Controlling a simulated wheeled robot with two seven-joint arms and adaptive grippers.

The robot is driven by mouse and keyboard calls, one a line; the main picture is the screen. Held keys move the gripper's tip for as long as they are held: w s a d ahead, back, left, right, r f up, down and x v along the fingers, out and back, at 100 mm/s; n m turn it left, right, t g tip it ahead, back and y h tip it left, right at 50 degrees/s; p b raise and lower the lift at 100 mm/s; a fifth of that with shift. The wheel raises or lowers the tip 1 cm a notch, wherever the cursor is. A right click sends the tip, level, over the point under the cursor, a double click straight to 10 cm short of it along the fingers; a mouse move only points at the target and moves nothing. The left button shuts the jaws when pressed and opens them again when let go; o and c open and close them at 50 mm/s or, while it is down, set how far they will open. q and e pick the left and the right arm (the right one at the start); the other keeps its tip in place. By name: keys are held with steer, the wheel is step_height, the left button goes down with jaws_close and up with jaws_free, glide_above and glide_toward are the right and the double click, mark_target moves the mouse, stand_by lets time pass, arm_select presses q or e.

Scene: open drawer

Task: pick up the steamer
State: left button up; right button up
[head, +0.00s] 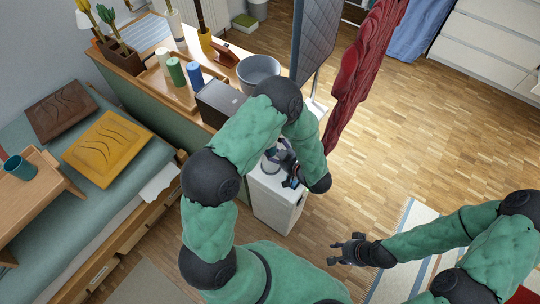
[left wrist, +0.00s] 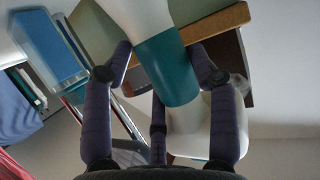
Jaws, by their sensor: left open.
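The steamer (left wrist: 168,68), white with a teal band, fills the middle of the left wrist view. It lies between the spread dark fingers of my left gripper (left wrist: 159,62); I cannot tell whether they touch it. In the head view my left gripper (head: 287,165) is over the white cabinet (head: 277,208), beside a small pale part of the steamer (head: 269,163); my left arm hides much of this spot. My right gripper (head: 347,250) is open and empty above the floor, well away from the cabinet.
A grey bowl (head: 259,73), a dark box (head: 219,103) and a wooden tray (head: 180,92) with colored cylinders stand on the sideboard behind. An ironing board (head: 315,40) and red cloth (head: 364,70) stand behind the cabinet.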

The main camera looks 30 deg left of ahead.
arm_select(q)
steer(key=shift+w+a+f, duration=0.1)
steer(key=shift+a, duration=0.2)
jaws_close()
steer(key=shift+r, duration=0.2)
